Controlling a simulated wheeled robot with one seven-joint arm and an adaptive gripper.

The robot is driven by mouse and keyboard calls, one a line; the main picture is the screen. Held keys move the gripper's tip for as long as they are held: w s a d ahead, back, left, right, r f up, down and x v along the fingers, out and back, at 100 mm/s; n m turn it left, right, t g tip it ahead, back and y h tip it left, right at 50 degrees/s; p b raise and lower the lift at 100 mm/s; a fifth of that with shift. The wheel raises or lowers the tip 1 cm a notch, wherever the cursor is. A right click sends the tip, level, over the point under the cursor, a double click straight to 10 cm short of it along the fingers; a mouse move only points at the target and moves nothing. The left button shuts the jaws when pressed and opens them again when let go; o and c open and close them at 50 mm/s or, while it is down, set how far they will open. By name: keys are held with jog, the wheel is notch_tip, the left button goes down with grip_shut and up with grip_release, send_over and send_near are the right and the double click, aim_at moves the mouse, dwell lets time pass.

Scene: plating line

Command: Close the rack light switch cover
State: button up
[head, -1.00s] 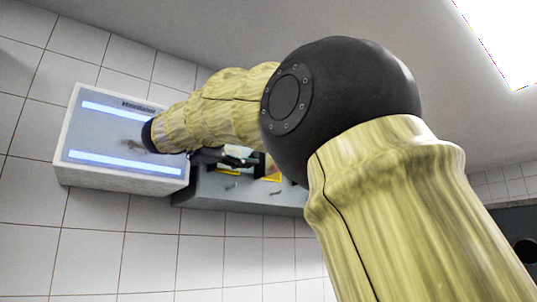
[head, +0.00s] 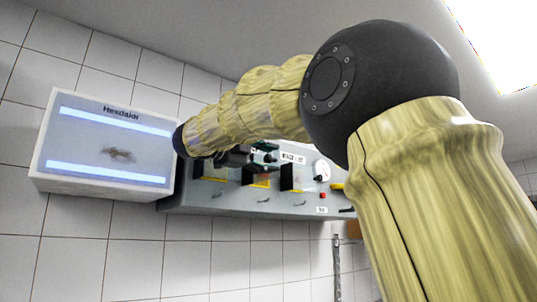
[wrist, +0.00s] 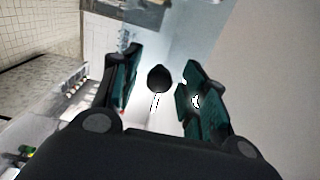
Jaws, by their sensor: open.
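A grey wall panel (head: 235,203) carries a row of dark recessed openings edged in yellow: a left one (head: 212,170), a middle one (head: 255,178) and a right one (head: 291,178). I cannot tell which holds the rack light switch or how its cover stands. My gripper (head: 264,152) is at the panel's upper part, partly hiding it. In the wrist view my gripper (wrist: 160,92) is open, with green-padded fingers apart. A dark rounded knob-like piece (wrist: 159,78) with a pale stem shows between the fingers; contact is not clear.
A white lit box (head: 105,145) is mounted left of the panel. A white dial (head: 322,170), a red button (head: 323,195) and a yellow piece (head: 337,186) sit on the panel's right side. My arm covers much of the right. Tiled wall lies below the panel.

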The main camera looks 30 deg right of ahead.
jog(key=shift+w+d+f, duration=0.1)
jog(key=shift+w+d, duration=0.05)
jog(key=shift+d, duration=0.1)
jog(key=shift+c, duration=0.9)
grip_shut()
jog(key=shift+d+f+b, duration=0.15)
jog(key=shift+b, duration=0.5)
